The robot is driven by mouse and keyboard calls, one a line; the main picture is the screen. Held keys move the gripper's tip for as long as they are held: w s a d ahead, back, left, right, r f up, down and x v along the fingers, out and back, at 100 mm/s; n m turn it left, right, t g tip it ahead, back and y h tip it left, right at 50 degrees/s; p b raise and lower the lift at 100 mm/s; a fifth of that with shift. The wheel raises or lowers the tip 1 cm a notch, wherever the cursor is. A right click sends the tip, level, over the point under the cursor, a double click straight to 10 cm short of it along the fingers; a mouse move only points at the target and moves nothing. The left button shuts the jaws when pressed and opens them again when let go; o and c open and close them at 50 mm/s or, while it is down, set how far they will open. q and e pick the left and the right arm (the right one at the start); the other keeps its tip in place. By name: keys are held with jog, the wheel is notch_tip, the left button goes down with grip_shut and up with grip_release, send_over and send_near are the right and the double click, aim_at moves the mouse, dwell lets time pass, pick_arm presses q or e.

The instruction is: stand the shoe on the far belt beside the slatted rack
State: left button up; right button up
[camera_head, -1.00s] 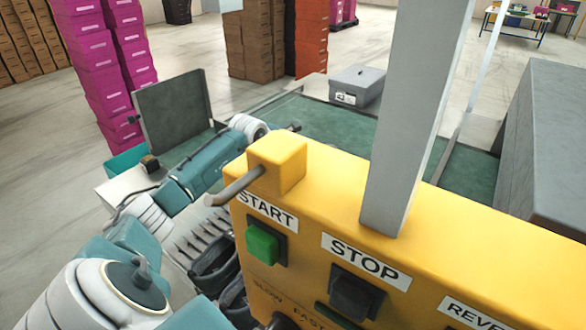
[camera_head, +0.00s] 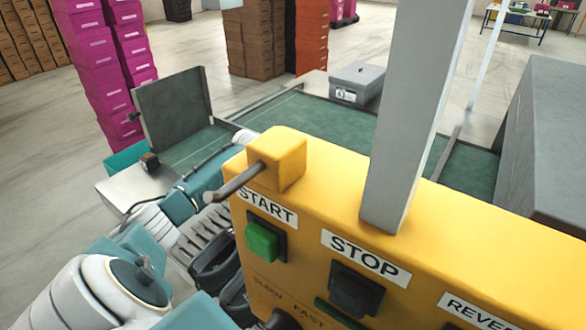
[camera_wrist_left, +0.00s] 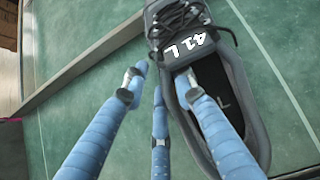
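A dark grey shoe (camera_wrist_left: 243,75) marked "41 L" lies in the left wrist view on a green belt surface (camera_wrist_left: 90,115), its laced part toward the top. My left gripper (camera_wrist_left: 158,85) has its blue fingers spread. One finger is over or inside the shoe's opening; the others are to the left of its side wall. Contact is unclear. In the head view the left gripper and this shoe are hidden behind the yellow control box. The far green belt (camera_head: 325,122) runs behind the box. My right gripper is out of view.
The yellow control box (camera_head: 400,235) with a grey post (camera_head: 415,110) blocks much of the head view. A lidded grey box (camera_head: 357,82) stands at the belt's back edge. An upright grey panel (camera_head: 173,105) stands at left.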

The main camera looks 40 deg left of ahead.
pick_arm(q)
jog(key=shift+r, duration=0.25)
jog(key=shift+r+p, duration=0.45)
jog(key=shift+r, duration=0.05)
jog(key=b+v, duration=0.2)
jog(key=v, duration=0.8)
jog(key=shift+s+d+f, duration=0.1)
jog(key=shift+s, duration=0.1)
jog(key=shift+b+v, duration=0.3)
jog(key=shift+v, duration=0.5)
jog(key=shift+w, duration=0.15)
